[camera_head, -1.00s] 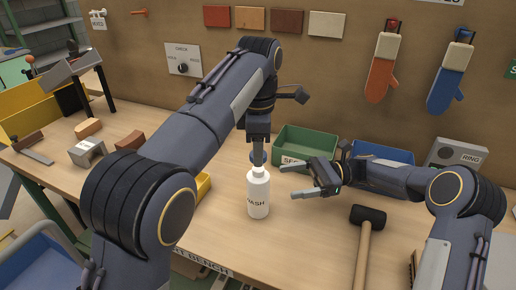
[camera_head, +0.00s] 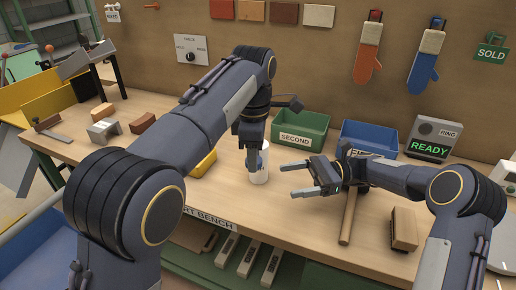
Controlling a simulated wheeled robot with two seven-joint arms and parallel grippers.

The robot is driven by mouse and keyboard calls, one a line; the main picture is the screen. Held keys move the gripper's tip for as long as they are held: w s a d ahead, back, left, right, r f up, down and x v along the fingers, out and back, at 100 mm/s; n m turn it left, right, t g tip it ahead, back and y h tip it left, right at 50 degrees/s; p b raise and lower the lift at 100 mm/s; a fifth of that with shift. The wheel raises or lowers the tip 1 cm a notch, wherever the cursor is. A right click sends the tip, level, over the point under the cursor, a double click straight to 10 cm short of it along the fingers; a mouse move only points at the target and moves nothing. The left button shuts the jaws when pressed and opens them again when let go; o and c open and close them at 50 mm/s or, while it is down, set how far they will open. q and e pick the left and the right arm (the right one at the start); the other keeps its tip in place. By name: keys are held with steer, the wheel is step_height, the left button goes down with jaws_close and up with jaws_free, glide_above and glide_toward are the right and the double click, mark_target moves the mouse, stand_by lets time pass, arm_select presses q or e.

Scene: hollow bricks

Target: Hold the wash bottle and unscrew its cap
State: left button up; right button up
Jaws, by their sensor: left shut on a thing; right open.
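The white wash bottle (camera_head: 261,176) stands on the bench in the middle of the head view. My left gripper (camera_head: 257,165) comes down over it from above and is shut on it. A finger reaches down along the bottle's left side. The gripper hides the bottle's upper part, and the cap cannot be seen. My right gripper (camera_head: 297,179) is open and empty. Its two fingers point left toward the bottle, with a gap between them and it.
A green bin (camera_head: 318,139) and a blue bin (camera_head: 378,142) stand behind. A mallet handle (camera_head: 348,218) lies near my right gripper, beside a brown block (camera_head: 404,229). A box (camera_head: 431,140) reads READY. Several blocks lie at left.

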arm_select(q)
steer(key=s+a+f+m, duration=0.3)
steer(key=a+f+m, duration=0.5)
steer(key=f, duration=0.6)
steer(key=s+a+f+m, duration=0.3)
steer(key=a+f+m, duration=0.6)
steer(key=f, duration=0.6)
steer(key=shift+s+a, duration=0.3)
steer(key=shift+a, duration=0.65)
steer(key=shift+w, duration=0.1)
